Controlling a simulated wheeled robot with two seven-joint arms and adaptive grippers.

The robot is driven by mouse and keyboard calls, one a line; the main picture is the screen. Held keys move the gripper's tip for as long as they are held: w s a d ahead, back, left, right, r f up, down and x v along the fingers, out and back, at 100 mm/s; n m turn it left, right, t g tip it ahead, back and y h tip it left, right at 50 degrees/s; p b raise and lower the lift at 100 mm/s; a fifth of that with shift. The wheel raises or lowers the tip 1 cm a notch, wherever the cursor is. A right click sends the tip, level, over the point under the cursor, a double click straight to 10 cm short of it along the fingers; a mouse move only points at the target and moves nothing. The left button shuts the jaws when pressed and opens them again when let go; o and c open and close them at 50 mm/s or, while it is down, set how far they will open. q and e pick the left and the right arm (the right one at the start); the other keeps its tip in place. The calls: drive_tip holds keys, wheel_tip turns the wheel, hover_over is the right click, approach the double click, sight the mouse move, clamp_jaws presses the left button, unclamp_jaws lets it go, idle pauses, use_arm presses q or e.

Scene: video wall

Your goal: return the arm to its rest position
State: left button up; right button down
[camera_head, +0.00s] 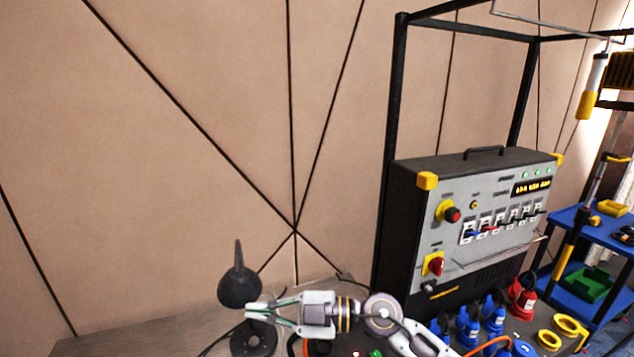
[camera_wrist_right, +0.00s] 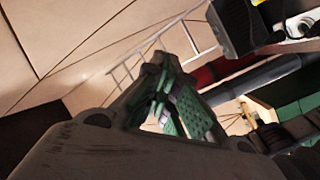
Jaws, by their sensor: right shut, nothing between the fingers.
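My right arm comes in from the bottom right in the head view, low over the bench. Its right gripper (camera_head: 260,312) points left, beside a black lamp-like object (camera_head: 240,288); I cannot tell whether they touch. The gripper is shut and holds nothing. In the right wrist view, the gripper's green-padded fingers (camera_wrist_right: 157,72) come together with nothing between them. My left gripper does not show in either view.
A grey control panel (camera_head: 488,228) with a red knob and switches stands right of the arm. Blue plugs (camera_head: 467,328), a red plug (camera_head: 523,300) and yellow rings (camera_head: 570,326) crowd the bench's right front. A blue shelf cart (camera_head: 570,217) stands far right.

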drive_tip(key=w+d+r+m+t, duration=0.75)
drive_tip(key=m+t, duration=0.35)
drive_tip(key=t, duration=0.3)
drive_tip(key=w+d+f+m+t+h, duration=0.1)
drive_tip(key=w+d+f+m+h, duration=0.1)
drive_tip(key=d+f+m+h, duration=1.45)
drive_tip(key=s+d+f+n+g, duration=0.1)
drive_tip(key=s+d+f+g, duration=0.25)
drive_tip(key=s+f, duration=0.35)
drive_tip(key=s+d+f+n+g+h, duration=0.1)
drive_tip(key=s+d+f+g, duration=0.1)
drive_tip(key=s+f+g, duration=0.45)
drive_tip(key=s+d+f+n+g, duration=0.25)
drive_tip(key=s+f, duration=0.25)
drive_tip(key=s, duration=0.4)
wheel_tip(320, 180, down, 32)
drive_tip(key=s+g, duration=0.1)
drive_tip(key=s, duration=0.1)
drive_tip(key=s+d+f, duration=0.2)
drive_tip(key=s+f, duration=0.8)
drive_tip(key=s, duration=0.1)
drive_tip(key=s+d+f+g, duration=0.1)
drive_tip(key=s+d+f, duration=0.2)
drive_tip(key=s+f, duration=0.7)
drive_tip(key=shift+s+f, duration=0.35)
drive_tip(key=shift+s, duration=0.65)
